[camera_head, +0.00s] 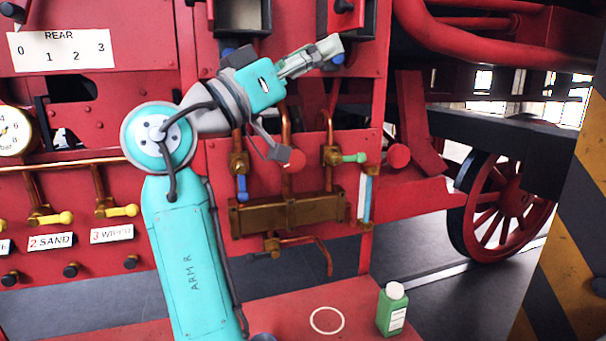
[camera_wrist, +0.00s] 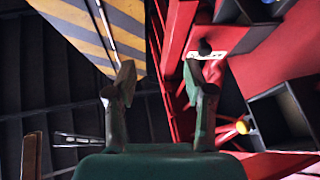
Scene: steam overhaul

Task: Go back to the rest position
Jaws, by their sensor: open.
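My gripper (camera_head: 318,54) is raised at the upper middle of the head view, at the end of my turquoise arm. It points up and to the right, in front of the red locomotive side. In the wrist view my gripper (camera_wrist: 159,82) shows two dark fingers standing apart with nothing between them. The fingers appear clear of the surfaces behind them.
A green bottle (camera_head: 392,309) stands beside a white ring (camera_head: 327,320) on the red ledge. Brass valves and pipes (camera_head: 290,211) sit below my gripper. A striped pillar (camera_head: 573,232) stands at right. An open dark box (camera_wrist: 283,115) shows in the wrist view.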

